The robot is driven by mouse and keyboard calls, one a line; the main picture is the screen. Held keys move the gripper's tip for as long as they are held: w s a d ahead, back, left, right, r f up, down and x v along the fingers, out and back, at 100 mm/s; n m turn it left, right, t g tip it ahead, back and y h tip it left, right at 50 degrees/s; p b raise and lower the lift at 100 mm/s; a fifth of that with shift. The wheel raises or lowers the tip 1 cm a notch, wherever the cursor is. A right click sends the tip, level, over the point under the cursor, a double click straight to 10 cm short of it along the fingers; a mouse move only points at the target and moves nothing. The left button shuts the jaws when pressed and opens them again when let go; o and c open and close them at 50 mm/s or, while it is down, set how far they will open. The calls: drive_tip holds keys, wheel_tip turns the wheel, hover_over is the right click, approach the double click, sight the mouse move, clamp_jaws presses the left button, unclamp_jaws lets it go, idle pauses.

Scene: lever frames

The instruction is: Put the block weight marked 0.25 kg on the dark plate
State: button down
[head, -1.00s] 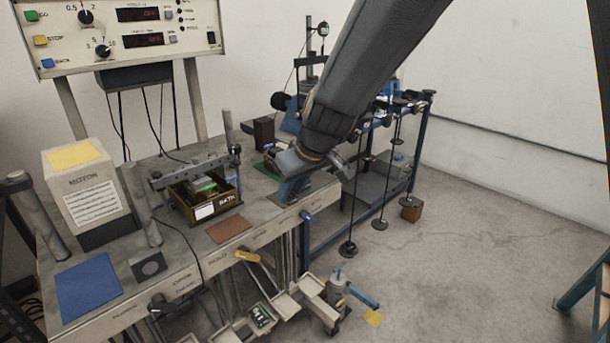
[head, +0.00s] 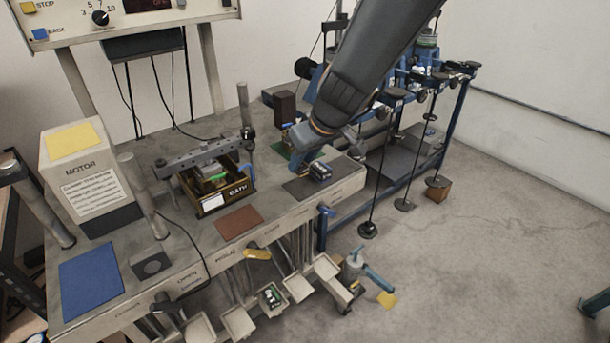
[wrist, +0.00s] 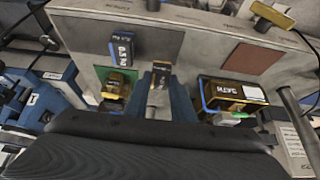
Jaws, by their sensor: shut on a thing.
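The dark plate (head: 300,189) lies near the bench's front right corner; the wrist view shows it too (wrist: 163,42). A dark block with a blue edge and a white marking (head: 320,172) sits at its right end; in the wrist view this block (wrist: 122,47) is at the plate's left. My gripper (head: 303,168) is behind the dark plate. In the wrist view my gripper (wrist: 160,88) is shut on another dark block with a pale label (wrist: 161,72). I cannot read either marking for sure. The held block is hidden in the head view.
A green plate (wrist: 102,73) with a brass-coloured block (wrist: 117,86) lies beside my gripper. A labelled box (head: 225,196) of blocks and a bare brown plate (head: 239,223) are to the left. Hanging rods (head: 378,190) stand right of the bench.

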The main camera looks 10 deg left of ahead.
sight(304, 173)
drive_tip(key=shift+f+b, duration=0.85)
drive_tip(key=shift+f, duration=1.55)
drive_tip(key=shift+f+b, duration=0.2)
drive_tip(key=shift+b, duration=0.1)
drive_tip(key=c, duration=1.5)
unclamp_jaws()
drive_tip(key=shift+r, duration=0.15)
